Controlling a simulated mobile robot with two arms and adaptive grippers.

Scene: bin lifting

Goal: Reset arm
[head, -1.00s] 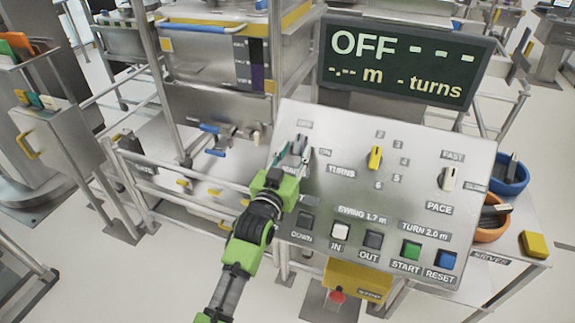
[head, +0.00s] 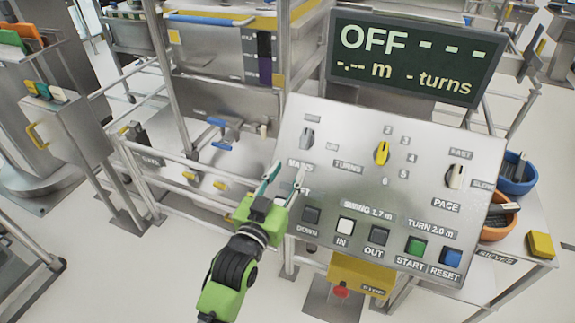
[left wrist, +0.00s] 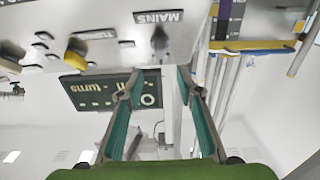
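My left gripper (head: 284,183) is green with teal finger pads. It is in front of the left part of the slanted control panel (head: 330,180), below the grey mains knob (head: 307,138). In the left wrist view its two fingers (left wrist: 160,75) stand apart with nothing between them, and the mains knob (left wrist: 159,40) shows beyond the tips. The fingers look clear of the knob. The display (head: 412,58) reads OFF, with dashes for metres and turns. My right gripper is in neither view.
The panel also has a yellow turns knob (head: 382,152), a white pace knob (head: 456,176), a green START button (head: 415,247) and a blue RESET button (head: 451,257). Blue (head: 517,174) and orange (head: 499,218) bowls stand at right. Metal rails run at left.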

